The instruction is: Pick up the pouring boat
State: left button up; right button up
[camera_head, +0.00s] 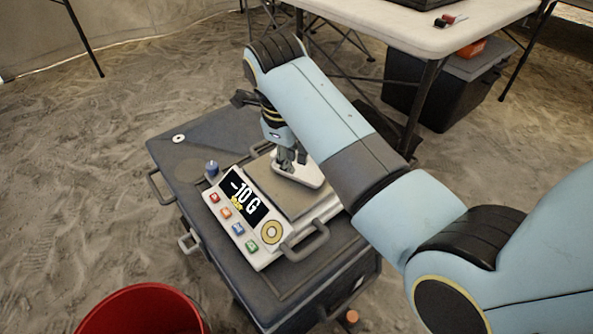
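The pouring boat (312,181), a small white shallow dish, is at the plate of the digital scale (272,258), under my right gripper. My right gripper (288,166) points down with its dark fingertips at the boat's left part. The fingers overlap the boat in the picture, and I cannot tell whether they grip its wall. I also cannot tell whether the boat rests on the plate or is slightly above it. The scale's display reads about "-10 G". My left gripper is not in view.
The scale stands on a dark case (190,150) with side handles. A small blue object (212,168) and a pale ring (178,138) lie on the case. A red bucket (145,310) stands at the front left. A white table (420,32) is at the back right.

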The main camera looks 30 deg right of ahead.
aim_at(294, 176)
jog(key=shift+w+d+f, duration=0.1)
jog(key=shift+f, duration=0.8)
jog(key=f+b, duration=0.2)
jog(key=f, duration=0.1)
jog(key=w+f+b, duration=0.1)
jog(key=shift+d+f, duration=0.3)
jog(key=shift+d, duration=0.1)
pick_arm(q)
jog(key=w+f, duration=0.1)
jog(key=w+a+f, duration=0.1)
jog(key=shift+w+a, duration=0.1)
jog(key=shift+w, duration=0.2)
pick_arm(e)
jog(key=shift+r, duration=0.15)
grip_shut()
